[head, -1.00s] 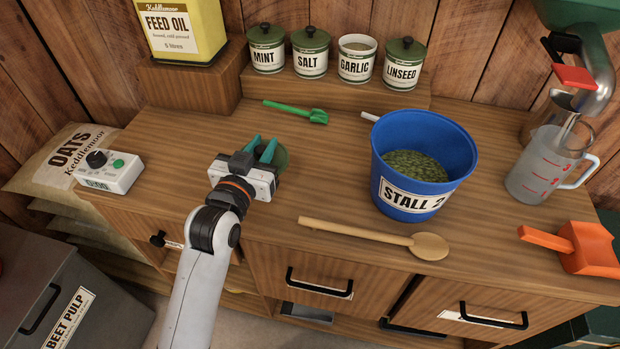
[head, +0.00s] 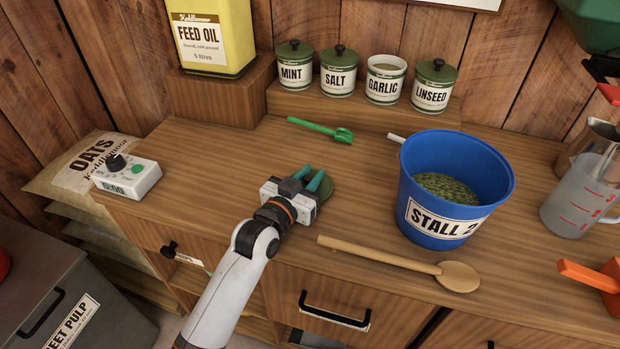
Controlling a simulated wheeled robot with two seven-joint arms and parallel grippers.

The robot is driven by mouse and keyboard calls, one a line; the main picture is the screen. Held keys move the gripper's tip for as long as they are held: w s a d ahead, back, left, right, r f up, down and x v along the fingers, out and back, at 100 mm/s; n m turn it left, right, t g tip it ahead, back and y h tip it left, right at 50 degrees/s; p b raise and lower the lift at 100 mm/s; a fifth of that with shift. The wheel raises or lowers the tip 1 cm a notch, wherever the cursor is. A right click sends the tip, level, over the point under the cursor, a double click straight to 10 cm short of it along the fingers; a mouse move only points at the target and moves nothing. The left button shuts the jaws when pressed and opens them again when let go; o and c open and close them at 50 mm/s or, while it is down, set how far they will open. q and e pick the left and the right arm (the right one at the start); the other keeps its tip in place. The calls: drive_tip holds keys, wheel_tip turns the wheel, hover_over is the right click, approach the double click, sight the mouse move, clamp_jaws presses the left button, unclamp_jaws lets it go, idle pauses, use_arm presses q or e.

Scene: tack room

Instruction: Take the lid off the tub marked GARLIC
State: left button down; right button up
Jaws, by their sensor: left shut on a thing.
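The white GARLIC tub (head: 384,86) stands on the raised shelf at the back, between the SALT and LINSEED tubs. Its top is open and pale contents show inside. My left gripper (head: 316,181) is over the left middle of the bench, well in front of the tub. It is shut on a green lid (head: 327,194), mostly hidden behind the fingers. I cannot tell whether the lid touches the bench top. My right gripper is not in view.
Lidded MINT (head: 294,70), SALT (head: 338,76) and LINSEED (head: 432,92) tubs flank the GARLIC tub. A green scoop (head: 322,130), blue STALL 2 bucket (head: 418,185) and wooden spoon (head: 390,263) lie around my gripper. The bench (head: 215,165) is clear to its left.

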use_arm(q)
drive_tip(key=shift+f, duration=0.2)
drive_tip(key=c, duration=1.2)
unclamp_jaws()
drive_tip(key=shift+f, duration=0.1)
drive_tip(key=shift+s+a, duration=0.1)
drive_tip(key=v, duration=1.1)
drive_tip(key=shift+s+a, duration=0.15)
drive_tip(key=shift+s, duration=0.2)
